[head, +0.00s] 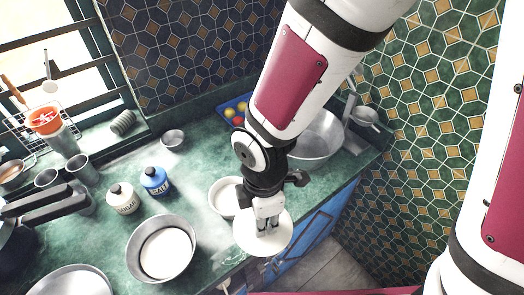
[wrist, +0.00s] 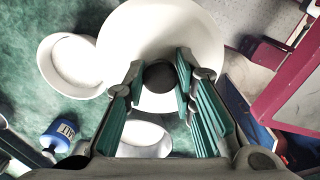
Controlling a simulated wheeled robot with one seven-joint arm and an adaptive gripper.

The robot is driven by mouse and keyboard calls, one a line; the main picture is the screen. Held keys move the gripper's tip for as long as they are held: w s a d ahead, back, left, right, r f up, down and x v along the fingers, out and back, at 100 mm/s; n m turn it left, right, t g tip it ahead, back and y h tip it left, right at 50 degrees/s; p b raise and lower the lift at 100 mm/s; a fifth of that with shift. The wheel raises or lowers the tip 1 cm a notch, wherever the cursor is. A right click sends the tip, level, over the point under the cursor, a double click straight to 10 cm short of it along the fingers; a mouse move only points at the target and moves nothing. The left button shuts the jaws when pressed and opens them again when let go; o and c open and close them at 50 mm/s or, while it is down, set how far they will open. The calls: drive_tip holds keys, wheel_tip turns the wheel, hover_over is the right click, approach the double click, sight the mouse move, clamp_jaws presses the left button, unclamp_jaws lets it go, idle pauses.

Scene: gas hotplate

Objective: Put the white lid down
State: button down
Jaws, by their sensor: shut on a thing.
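The white lid (head: 250,238) is a round disc with a dark knob (wrist: 160,77) at its middle. My gripper (head: 267,226) is above it, its teal-padded fingers (wrist: 158,95) on either side of the knob, shut on the lid. In the head view the lid overlaps the counter's front edge; its height above the counter is hard to tell. In the wrist view the lid (wrist: 180,30) fills the top middle. A small white pot (head: 220,199) stands on the counter just behind and left of the lid.
A metal bowl (head: 135,262) with a white round thing inside stands left of the lid. A blue salt bottle (head: 155,181) and a white bottle (head: 122,198) stand behind it. A sink basin (head: 318,140) is at the back right. Green counter (head: 190,200) shows bare between these.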

drive_tip(key=w+a+f+n+b, duration=0.15)
drive_tip(key=w+a+b, duration=0.35)
drive_tip(key=w+a, duration=0.7)
drive_tip(key=w+a+f+m+b, duration=0.15)
drive_tip(key=w+a+b, duration=0.35)
drive_tip(key=w+a, duration=0.7)
drive_tip(key=shift+n, duration=0.5)
drive_tip(key=shift+w+d+f+p, duration=0.15)
drive_tip(key=shift+w+d+f, duration=0.45)
drive_tip(key=shift+f, duration=1.15)
drive_tip(key=shift+w+d+f+p, duration=0.1)
drive_tip(key=shift+w+d+f, duration=0.45)
drive_tip(key=shift+f, duration=1.15)
drive_tip(key=shift+w+d+f+p, duration=0.15)
drive_tip(key=shift+w+d+f, duration=0.4)
drive_tip(key=shift+f, duration=1.2)
drive_tip(key=shift+w+a, duration=0.1)
drive_tip(key=c, duration=1.3)
unclamp_jaws()
drive_tip(key=shift+f, duration=0.15)
drive_tip(key=shift+c, duration=0.2)
wheel_tip(320, 180, up, 12)
drive_tip(key=b, duration=0.1)
drive_tip(key=shift+r, duration=0.2)
